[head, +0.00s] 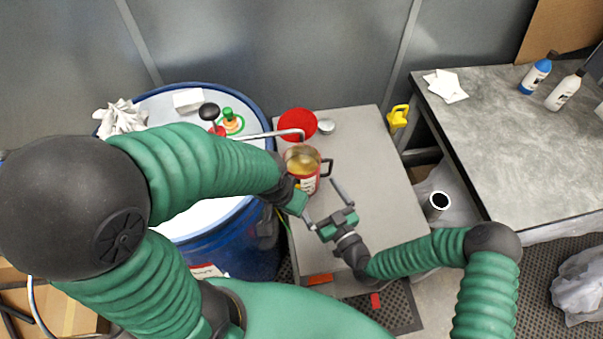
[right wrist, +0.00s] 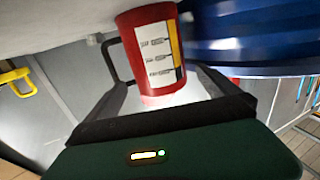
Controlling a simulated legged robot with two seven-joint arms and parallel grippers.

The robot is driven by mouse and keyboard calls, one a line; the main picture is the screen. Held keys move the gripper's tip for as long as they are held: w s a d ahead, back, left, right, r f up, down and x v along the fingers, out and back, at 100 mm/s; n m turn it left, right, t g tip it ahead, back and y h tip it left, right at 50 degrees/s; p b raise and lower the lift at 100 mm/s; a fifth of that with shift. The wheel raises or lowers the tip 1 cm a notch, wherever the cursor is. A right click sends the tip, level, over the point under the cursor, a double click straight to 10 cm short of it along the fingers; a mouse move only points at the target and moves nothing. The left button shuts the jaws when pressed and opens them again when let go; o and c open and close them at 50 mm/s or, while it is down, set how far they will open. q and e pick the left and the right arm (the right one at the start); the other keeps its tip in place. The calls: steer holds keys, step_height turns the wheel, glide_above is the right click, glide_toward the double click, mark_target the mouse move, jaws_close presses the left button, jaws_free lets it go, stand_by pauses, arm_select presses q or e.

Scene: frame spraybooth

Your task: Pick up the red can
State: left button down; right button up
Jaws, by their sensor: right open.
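The red can (head: 309,184) stands on the grey cabinet top, with a gold-coloured top and a dark handle on its right side. In the right wrist view the can (right wrist: 150,55) shows a white label, and its handle is on the left. My right gripper (head: 320,199) is open and empty, in front of the can, with its fingers pointing towards it. In the right wrist view the can is ahead, in line with the gap between the fingers (right wrist: 165,100). My left gripper (head: 293,200) is close to the can's left front side; its fingers are not clear.
A red round dish (head: 297,123) and a small metal cup (head: 326,127) are behind the can on the cabinet top (head: 385,200). A blue drum (head: 250,240) stands at left, with a bent metal tube (head: 265,134) reaching towards the cabinet. A grey table (head: 500,160) is at right.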

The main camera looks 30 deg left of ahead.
mark_target(312, 180)
steer(key=shift+x, duration=0.9)
steer(key=shift+w+a+r, duration=0.1)
steer(key=shift+w+a, duration=0.15)
steer(key=shift+w, duration=0.45)
steer(key=p+x, duration=0.1)
steer(key=x, duration=0.4)
steer(key=shift+s+a, duration=0.1)
steer(key=shift+s, duration=0.05)
steer(key=shift+a+f, duration=0.35)
steer(key=shift+d+r, duration=0.1)
steer(key=shift+d, duration=0.3)
steer(key=c, duration=1.6)
arm_select(q)
steer(key=shift+w+d+r, duration=0.1)
steer(key=shift+d+r, duration=0.3)
steer(key=shift+r, duration=0.35)
arm_select(e)
steer(key=shift+a+r, duration=0.1)
steer(key=shift+a, duration=0.15)
steer(key=shift+c, duration=0.2)
